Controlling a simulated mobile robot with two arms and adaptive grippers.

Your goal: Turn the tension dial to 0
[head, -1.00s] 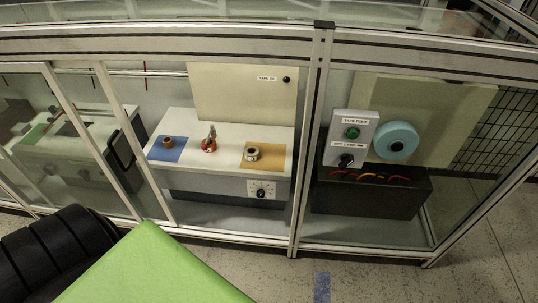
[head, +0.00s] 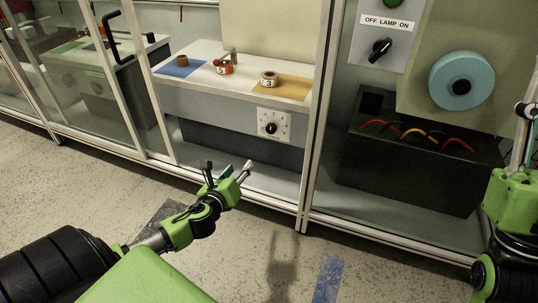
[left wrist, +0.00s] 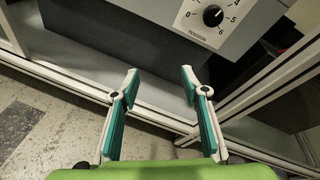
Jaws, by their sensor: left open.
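The tension dial (head: 272,128) is a black knob on a white square plate on the front face of the white bench. In the left wrist view the dial (left wrist: 212,16) shows at the top, cut by the frame edge, with numbers around it and the word TENSION below. The 0 is at its left and the 5 and 6 at its right. I cannot read surely where the knob points. My left gripper (head: 228,172) is open and empty, below and left of the dial, apart from it. Its open fingers (left wrist: 162,82) show in the left wrist view.
A metal frame post (head: 322,115) stands right of the dial, and a low frame rail (head: 255,203) runs below. Tape rolls sit on blue (head: 180,66) and orange (head: 285,87) mats on the bench. A lamp switch (head: 380,50) and teal disc (head: 461,80) are at the right.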

